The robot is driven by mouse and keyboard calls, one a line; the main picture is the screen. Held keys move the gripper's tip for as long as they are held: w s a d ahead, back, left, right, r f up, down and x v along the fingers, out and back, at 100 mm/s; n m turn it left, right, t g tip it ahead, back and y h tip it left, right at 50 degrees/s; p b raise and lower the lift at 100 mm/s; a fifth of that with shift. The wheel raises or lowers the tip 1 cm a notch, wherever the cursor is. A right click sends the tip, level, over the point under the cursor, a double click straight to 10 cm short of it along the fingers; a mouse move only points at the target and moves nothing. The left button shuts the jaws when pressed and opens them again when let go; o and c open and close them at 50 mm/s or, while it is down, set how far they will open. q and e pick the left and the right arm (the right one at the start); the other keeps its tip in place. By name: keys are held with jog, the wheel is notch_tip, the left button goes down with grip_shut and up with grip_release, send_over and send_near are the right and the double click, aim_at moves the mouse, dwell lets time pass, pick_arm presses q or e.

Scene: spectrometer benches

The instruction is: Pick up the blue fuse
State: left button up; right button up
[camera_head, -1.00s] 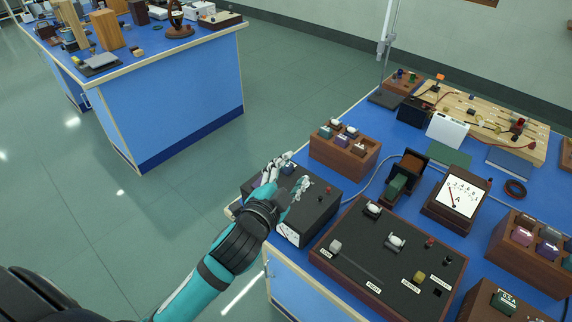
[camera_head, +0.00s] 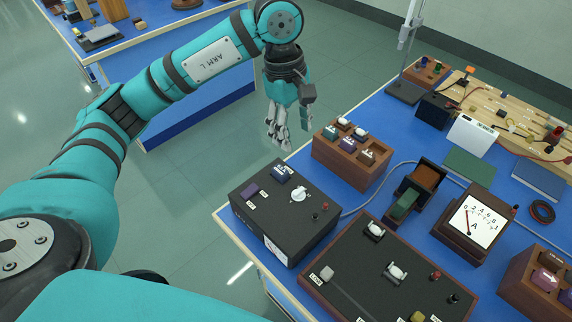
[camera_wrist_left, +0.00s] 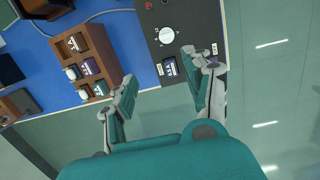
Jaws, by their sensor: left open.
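The blue fuse (camera_head: 283,173) sits on the top of a black box (camera_head: 262,217), toward its back edge. It shows also in the left wrist view (camera_wrist_left: 171,68), between the fingertips in the picture and farther from the camera. A purple fuse (camera_head: 250,190) sits beside it on the same box. My left gripper (camera_head: 278,138) is open and empty, fingers pointing down, above and behind the box. In the left wrist view its two fingers (camera_wrist_left: 160,80) are spread wide. My right gripper is not in view.
A wooden rack (camera_head: 338,166) with several fuses stands close behind the box. A larger black panel (camera_head: 350,280) with switches lies in front. A meter (camera_head: 472,222) and a cable are to the right. Open floor lies left of the bench.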

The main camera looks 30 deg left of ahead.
pick_arm(q)
jog(key=a+y, duration=0.2)
jog(key=a, duration=0.2)
jog(key=p, duration=0.2)
send_over(280, 170)
jog(key=f, duration=0.9)
jog(key=shift+s+d+f, duration=0.15)
jog(key=shift+s+f, duration=0.2)
jog(key=shift+f, duration=0.55)
jog(key=shift+w+f+p, duration=0.1)
jog(key=shift+f+p, duration=0.25)
jog(key=shift+p, duration=0.05)
jog(key=f, duration=0.1)
jog(key=f+p, duration=0.1)
jog(key=f, duration=0.1)
jog(key=shift+w+f, duration=0.25)
jog(key=shift+f, duration=0.1)
jog(key=shift+f+p, duration=0.3)
jog(key=shift+f, duration=0.15)
grip_shut()
